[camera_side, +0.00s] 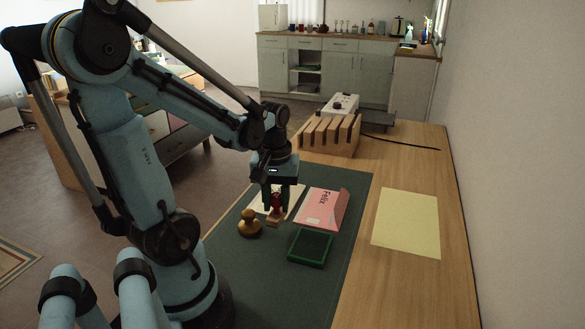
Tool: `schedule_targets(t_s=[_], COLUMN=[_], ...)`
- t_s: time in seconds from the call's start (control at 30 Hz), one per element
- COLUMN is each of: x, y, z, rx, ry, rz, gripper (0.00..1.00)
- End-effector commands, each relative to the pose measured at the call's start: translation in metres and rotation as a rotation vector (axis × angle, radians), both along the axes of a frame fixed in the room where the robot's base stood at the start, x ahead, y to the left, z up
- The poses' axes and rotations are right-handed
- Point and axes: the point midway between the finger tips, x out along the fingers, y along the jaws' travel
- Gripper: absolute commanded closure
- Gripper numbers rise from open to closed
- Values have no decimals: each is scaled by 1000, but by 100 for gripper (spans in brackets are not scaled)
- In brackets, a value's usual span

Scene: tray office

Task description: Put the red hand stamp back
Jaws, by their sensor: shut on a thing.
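My gripper (277,201) points down over the dark green mat (341,196) and is shut on the red hand stamp (276,204). The stamp is upright, with a red handle and a light wooden base. Its base is at or just above the mat; I cannot tell whether it touches. A second stamp with a yellow-brown knob (249,222) stands close to its left. The fingers partly hide the red handle.
A pink item marked "Felix" (322,208) lies right of the gripper. A white sheet (293,199) lies partly behind the gripper. A yellow sheet (406,222) lies on the wooden desk at right. A slotted wooden rack (328,133) and a pale device (341,104) stand at the back.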

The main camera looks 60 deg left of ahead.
Motion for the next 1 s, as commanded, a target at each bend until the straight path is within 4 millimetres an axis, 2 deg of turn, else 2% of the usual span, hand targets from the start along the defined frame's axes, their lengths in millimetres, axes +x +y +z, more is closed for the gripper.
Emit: schedule_targets(t_s=[0.43, 0.97, 1.0], x=[0, 0, 0], y=[1, 1, 1], z=[-36, -44, -44], rx=[0, 0, 0], ry=[0, 0, 0], rz=[0, 0, 0], gripper=[89, 89, 65])
